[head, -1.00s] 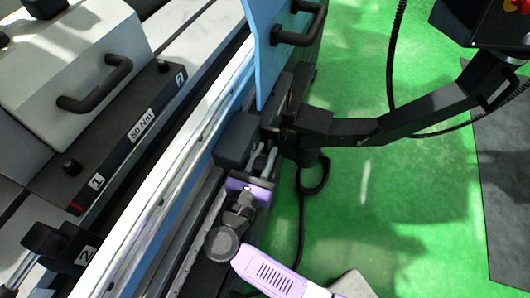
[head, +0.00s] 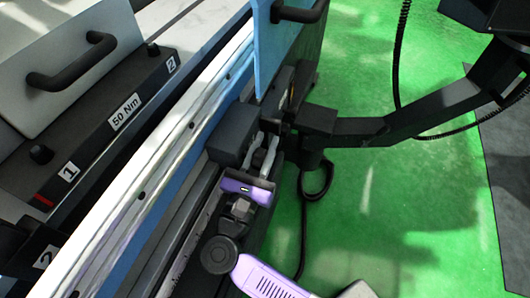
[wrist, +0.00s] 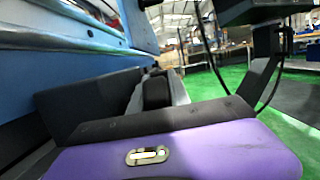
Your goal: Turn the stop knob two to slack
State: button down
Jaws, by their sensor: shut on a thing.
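My gripper (head: 263,155) has a purple palm and two pale fingers. It reaches in beside a dark block (head: 232,135) on the side of the machine, near the lower end of the blue panel. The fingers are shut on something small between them. I take it to be the stop knob, but the fingers and the block hide it. In the wrist view the purple palm fills the bottom, the dark block (wrist: 85,100) stands close ahead on the left, and no knob shows clearly. No number is readable at the gripped spot.
A dark bar (head: 100,125) marked 1, 50 Nm and 2 lies on the left. A black part marked 2 (head: 45,258) is at the lower left. The blue panel (head: 270,50) with a black handle rises above my gripper. A black bracket arm (head: 380,130) extends right over green floor.

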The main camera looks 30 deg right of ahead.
dwell(0.4)
jog(key=c, duration=1.5)
grip_release()
jog(key=shift+s+a+f, duration=0.2)
jog(key=shift+s+a, duration=0.05)
jog(key=shift+a, duration=0.2)
jog(key=r+b+v, duration=0.2)
jog(key=r+v, duration=0.1)
jog(key=v, duration=1)
jog(key=shift+s+a, duration=0.45)
jog(key=shift+a, duration=0.1)
jog(key=shift+f, duration=0.15)
